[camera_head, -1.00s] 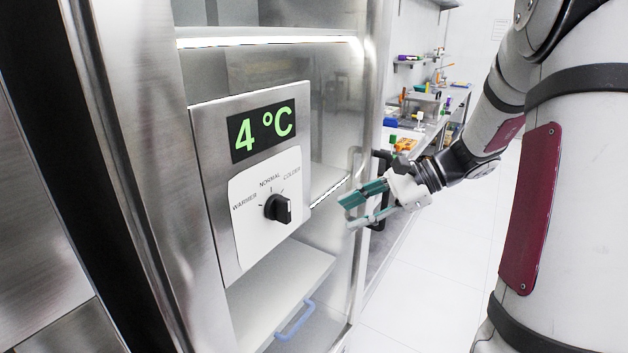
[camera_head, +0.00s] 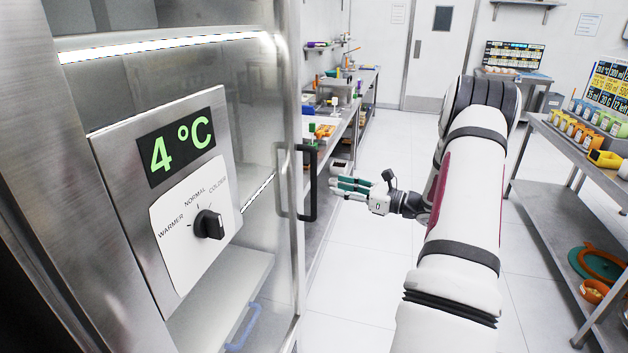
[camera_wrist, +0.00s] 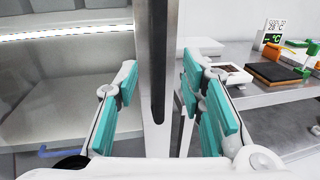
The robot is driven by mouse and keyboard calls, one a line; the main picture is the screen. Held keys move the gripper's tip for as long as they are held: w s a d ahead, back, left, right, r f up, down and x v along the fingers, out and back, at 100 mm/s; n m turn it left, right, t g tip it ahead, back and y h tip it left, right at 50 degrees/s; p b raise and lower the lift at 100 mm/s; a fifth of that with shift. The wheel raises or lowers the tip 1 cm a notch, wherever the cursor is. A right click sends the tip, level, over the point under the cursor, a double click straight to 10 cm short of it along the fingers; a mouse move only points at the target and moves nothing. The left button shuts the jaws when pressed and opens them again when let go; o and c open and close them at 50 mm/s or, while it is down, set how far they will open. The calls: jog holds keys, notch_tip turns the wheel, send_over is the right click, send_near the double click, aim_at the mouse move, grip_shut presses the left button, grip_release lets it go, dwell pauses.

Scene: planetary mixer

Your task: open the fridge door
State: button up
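The fridge door (camera_head: 292,90) is a glass door with a steel frame at the left of the head view and looks shut. Its black vertical handle (camera_head: 311,182) stands out on the right side of the frame. My gripper (camera_head: 337,187), with teal finger pads, is open and empty to the right of the handle, with a gap between them. In the wrist view, my open gripper (camera_wrist: 158,88) has its fingers to either side of the line of the dark handle (camera_wrist: 158,60) and the door frame (camera_wrist: 145,50). No contact shows.
A control panel (camera_head: 165,185) reading 4 °C with a black knob is at the left. A steel counter (camera_head: 340,135) with several items runs beyond the door. A shelf table (camera_head: 560,140) stands at the right. The floor between is clear.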

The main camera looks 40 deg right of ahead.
jog(key=p+x, duration=0.1)
jog(key=x, duration=0.8)
jog(key=shift+w+a, duration=0.15)
grip_shut()
